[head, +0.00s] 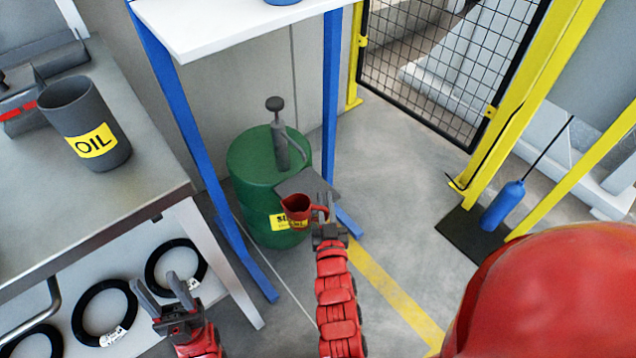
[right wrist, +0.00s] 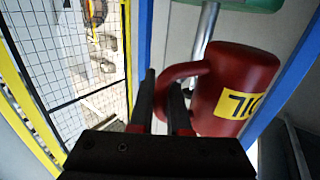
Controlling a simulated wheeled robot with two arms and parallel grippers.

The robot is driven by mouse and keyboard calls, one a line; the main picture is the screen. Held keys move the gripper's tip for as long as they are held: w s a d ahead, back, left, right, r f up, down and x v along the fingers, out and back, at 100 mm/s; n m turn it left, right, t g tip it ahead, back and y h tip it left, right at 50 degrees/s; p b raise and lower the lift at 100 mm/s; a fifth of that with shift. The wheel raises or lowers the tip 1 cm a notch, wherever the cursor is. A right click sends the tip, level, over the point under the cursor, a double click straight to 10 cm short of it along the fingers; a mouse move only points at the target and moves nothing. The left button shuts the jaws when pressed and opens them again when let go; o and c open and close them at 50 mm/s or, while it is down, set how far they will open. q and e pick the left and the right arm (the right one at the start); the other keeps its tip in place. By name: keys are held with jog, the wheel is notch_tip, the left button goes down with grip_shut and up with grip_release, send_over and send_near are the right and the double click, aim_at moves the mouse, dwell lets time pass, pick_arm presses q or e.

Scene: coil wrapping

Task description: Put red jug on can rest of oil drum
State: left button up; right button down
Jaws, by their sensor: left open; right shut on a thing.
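The red jug (head: 295,207) is in front of the green oil drum (head: 250,160) in the head view. My right gripper (head: 325,212) is shut on its handle; the right wrist view shows the handle (right wrist: 185,70) between the fingers (right wrist: 163,92) and the jug body (right wrist: 235,75) with its yellow label. The grey can rest (head: 318,183) juts out from the drum beside the jug. I cannot tell whether the jug touches it. My left gripper (head: 166,291) is open and empty, low at the left, away from the drum.
A hand pump (head: 280,145) stands on the drum. Blue legs (head: 331,100) of a white-topped table (head: 230,30) flank the drum. A metal workbench (head: 140,170) with a dark OIL container (head: 85,125) is at left, black coils (head: 105,310) below. Floor (head: 400,220) right of the drum is open.

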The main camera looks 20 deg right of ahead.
jog(key=x, duration=0.4)
jog(key=d+b+x, duration=0.1)
jog(key=x, duration=0.3)
jog(key=d+f+b+x, duration=0.1)
jog(key=x, duration=0.4)
jog(key=shift+s, duration=0.25)
notch_tip(320, 180, down, 4)
jog(key=shift+r+b, duration=0.1)
jog(key=shift+b, duration=0.95)
jog(key=shift+r, duration=0.1)
jog(key=shift+f, duration=0.2)
jog(key=c, duration=0.9)
grip_release()
jog(key=shift+r, duration=0.1)
